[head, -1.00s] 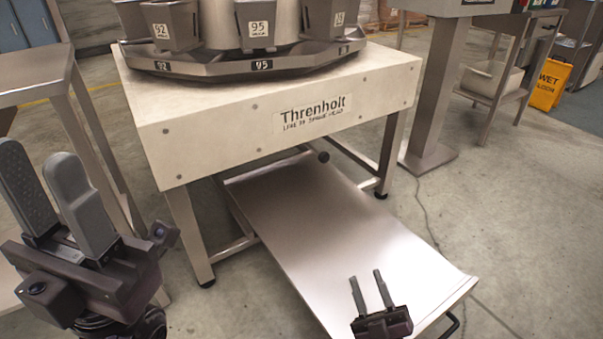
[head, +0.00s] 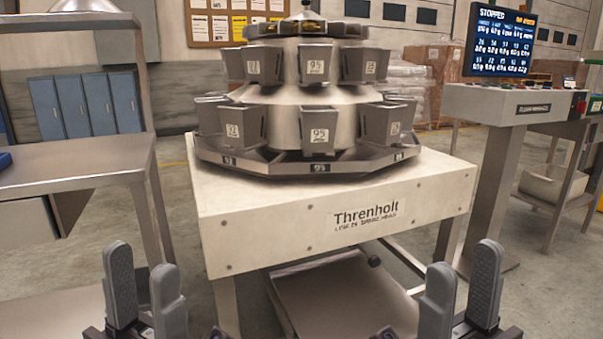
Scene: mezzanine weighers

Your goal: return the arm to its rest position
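My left gripper (head: 142,258) stands at the lower left of the head view, its two grey fingers pointing up and apart, with nothing between them. My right gripper (head: 464,258) stands at the lower right in a mirrored pose, its two grey fingers also apart and empty. The wrists are mostly cut off by the bottom edge. Both grippers appear in front of the weigher's pale base (head: 300,225) and touch nothing that I can see.
The multihead weigher (head: 290,110) with numbered buckets fills the middle. A steel table (head: 70,160) is at left. A control console (head: 500,103) with a lit screen (head: 502,40) reading STOPPED is at right. A metal tray (head: 345,305) sits low under the base.

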